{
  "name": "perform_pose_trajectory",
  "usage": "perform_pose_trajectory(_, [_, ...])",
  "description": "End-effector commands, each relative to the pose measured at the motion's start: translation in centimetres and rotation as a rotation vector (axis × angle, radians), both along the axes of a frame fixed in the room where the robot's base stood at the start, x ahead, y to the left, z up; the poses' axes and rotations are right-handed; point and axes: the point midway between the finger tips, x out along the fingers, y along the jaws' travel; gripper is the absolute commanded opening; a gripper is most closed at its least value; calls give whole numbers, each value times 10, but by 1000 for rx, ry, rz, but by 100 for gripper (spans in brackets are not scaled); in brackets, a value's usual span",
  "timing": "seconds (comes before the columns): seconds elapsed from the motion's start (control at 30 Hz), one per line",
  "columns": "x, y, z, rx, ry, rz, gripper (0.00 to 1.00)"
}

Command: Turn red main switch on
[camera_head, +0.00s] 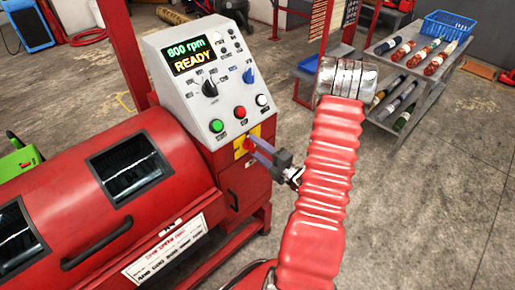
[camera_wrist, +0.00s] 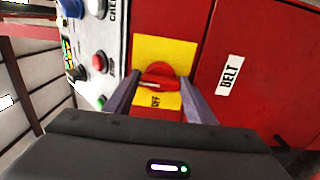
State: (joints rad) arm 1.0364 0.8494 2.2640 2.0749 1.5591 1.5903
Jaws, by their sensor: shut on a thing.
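The red main switch (camera_wrist: 160,73) is a rotary knob on a yellow plate (camera_wrist: 165,47) on the red machine's front. The letters "OFF" show on the plate beside the knob in the wrist view. The knob also shows in the head view (camera_head: 248,143), partly covered by my gripper. My gripper (camera_head: 254,145) reaches the plate from the right, its two fingers on either side of the knob and shut on it. In the wrist view the gripper's fingers (camera_wrist: 161,80) flank the knob left and right.
Above the switch, a grey control panel (camera_head: 185,100) carries knobs, buttons and a display (camera_head: 194,55) reading "800 rpm READY". A red drum housing (camera_head: 100,215) with dark windows lies left. Concrete floor lies open right.

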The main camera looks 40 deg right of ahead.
Motion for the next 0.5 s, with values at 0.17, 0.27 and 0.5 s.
perform_pose_trajectory(0.17, [-1,-4,-2,21,7,-11,28])
perform_pose_trajectory(0.27, [-1,-4,-3,22,8,-12,28])
perform_pose_trajectory(0.5, [-1,-4,-3,22,9,-12,51])
